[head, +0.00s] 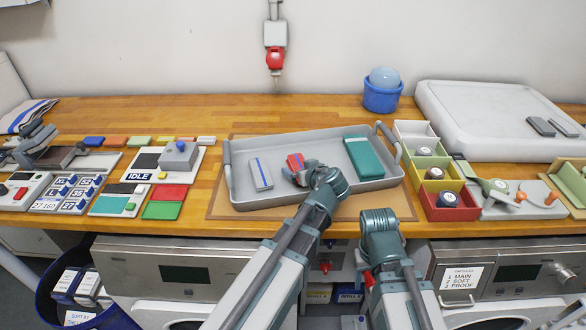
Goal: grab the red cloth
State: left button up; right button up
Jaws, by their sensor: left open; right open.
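The red cloth (294,160) is folded, with a blue stripe, and lies in the middle of the grey tray (240,190) in the head view. A pale cloth with a blue stripe (260,174) lies left of it and a green cloth (363,158) lies right of it. My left gripper (301,174) is open at the near end of the red cloth and partly covers it. I cannot tell whether its fingers touch the cloth. My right gripper (380,226) is open and empty, in front of the table's near edge; its fingers are hard to make out.
The tray's raised walls and end handles surround the cloths. Coloured bins (437,172) stand close on the right and a blue cup with a pale ball (382,98) behind. A grey box with a knob (179,157) and coloured pads lie left. The table behind the tray is mostly clear.

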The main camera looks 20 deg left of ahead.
pick_arm(q)
jog(key=shift+s+d+r, duration=0.1)
jog(key=shift+d, duration=0.05)
jog(key=c, duration=1.3)
notch_tip(320, 180, up, 10)
jog(key=p, duration=1)
